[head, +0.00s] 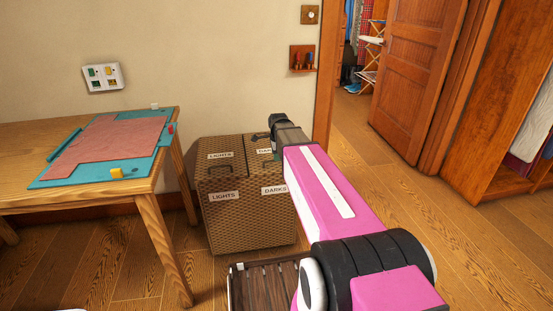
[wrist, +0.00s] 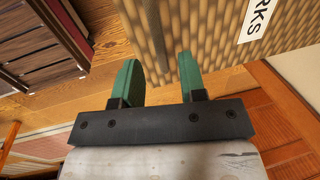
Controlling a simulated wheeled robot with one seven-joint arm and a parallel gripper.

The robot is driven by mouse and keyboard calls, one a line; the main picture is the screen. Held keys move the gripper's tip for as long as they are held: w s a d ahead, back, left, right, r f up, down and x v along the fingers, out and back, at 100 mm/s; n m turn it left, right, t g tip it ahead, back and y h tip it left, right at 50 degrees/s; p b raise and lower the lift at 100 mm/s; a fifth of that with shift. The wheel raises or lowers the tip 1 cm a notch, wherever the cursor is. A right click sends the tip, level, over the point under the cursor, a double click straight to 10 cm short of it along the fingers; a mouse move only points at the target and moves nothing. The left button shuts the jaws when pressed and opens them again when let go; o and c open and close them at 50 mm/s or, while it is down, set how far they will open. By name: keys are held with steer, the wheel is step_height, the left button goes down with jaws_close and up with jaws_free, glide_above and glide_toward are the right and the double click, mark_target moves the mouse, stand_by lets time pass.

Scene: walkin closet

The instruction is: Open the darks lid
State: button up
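The wicker hamper (head: 240,222) stands against the wall, with LIGHTS and DARKS labels on its top and front. The darks lid (head: 257,143) is the right half of the top; it looks shut and flat, and my arm hides much of it. My gripper (head: 277,122) is over the far right part of the hamper top. In the wrist view my gripper (wrist: 160,78) has its two green fingers apart with nothing held between them. The hamper's wicker (wrist: 200,35) fills the view beyond the fingers, with a label ending in "RKS". I cannot tell whether the fingers touch it.
A wooden table (head: 150,187) with a teal and pink board (head: 110,145) stands left of the hamper. A dark slatted wooden piece (head: 258,285) is in front of it. A door (head: 415,75) stands open at right. Wood floor is clear at right.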

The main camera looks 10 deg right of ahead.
steer(key=shift+w+f, duration=0.25)
steer(key=shift+f, duration=1.05)
jaws_close()
steer(key=shift+r, duration=0.1)
